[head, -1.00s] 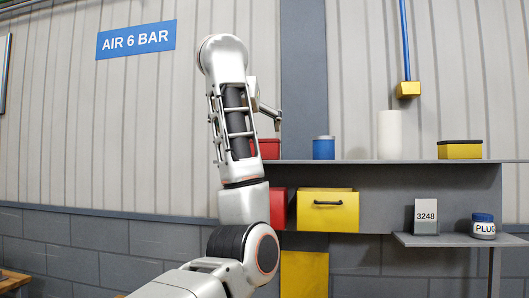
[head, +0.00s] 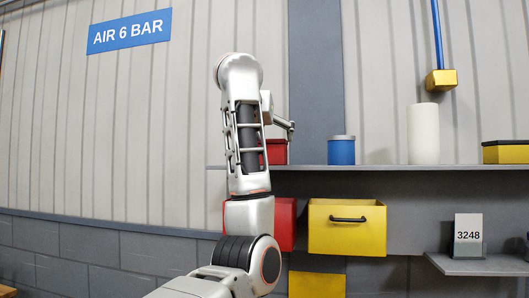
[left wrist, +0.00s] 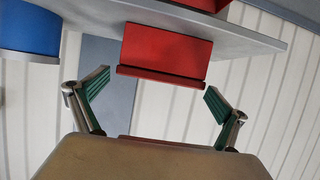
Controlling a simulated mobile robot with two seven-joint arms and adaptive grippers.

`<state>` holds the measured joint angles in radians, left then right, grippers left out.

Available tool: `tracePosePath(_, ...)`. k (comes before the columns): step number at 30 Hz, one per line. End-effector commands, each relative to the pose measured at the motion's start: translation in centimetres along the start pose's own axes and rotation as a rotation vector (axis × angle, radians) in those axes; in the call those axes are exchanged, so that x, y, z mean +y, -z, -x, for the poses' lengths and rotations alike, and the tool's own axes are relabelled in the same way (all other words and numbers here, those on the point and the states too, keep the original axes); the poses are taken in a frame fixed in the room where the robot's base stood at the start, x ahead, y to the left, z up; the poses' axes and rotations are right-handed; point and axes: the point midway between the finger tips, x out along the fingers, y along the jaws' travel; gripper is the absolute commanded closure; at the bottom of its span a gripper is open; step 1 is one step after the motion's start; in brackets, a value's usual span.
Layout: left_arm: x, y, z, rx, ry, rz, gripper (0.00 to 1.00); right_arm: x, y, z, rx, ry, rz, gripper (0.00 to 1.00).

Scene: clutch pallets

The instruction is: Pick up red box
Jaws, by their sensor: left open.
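A red box (head: 277,151) with a darker lid edge stands on the shelf, partly hidden behind my left arm in the head view. In the left wrist view the red box (left wrist: 165,52) is ahead of my left gripper (left wrist: 157,92), roughly centred between its fingers. The fingers are spread with green pads, and nothing is between them. In the head view my left gripper (head: 289,127) is just above the box at its right side; contact cannot be told. My right gripper is not in view.
A blue can (head: 341,151) stands on the shelf (head: 385,168) right of the box, then a white cylinder (head: 423,133) and a yellow box (head: 507,152). Below the shelf are a red bin (head: 285,224) and a yellow drawer (head: 347,228). A corrugated wall is behind.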

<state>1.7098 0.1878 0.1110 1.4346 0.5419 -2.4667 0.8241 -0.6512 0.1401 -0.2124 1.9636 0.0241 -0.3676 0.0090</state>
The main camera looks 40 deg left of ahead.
Motion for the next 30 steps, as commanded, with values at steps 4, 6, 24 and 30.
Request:
tracePosePath(4, -0.3, -0.2, -1.7, -0.003, 0.004, -0.002, 0.00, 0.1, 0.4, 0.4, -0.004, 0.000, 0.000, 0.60)
tracePosePath(6, -0.5, -0.3, -2.7, -0.004, 0.006, -0.002, 0.00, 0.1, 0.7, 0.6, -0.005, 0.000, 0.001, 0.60)
tracePosePath(24, -0.2, -0.5, -5.2, -0.001, -0.001, -0.001, 0.31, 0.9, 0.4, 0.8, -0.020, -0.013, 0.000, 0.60)
tracePosePath(30, -0.2, -0.4, -5.1, 0.000, -0.001, 0.000, 0.35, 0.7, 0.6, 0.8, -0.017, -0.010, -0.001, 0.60)
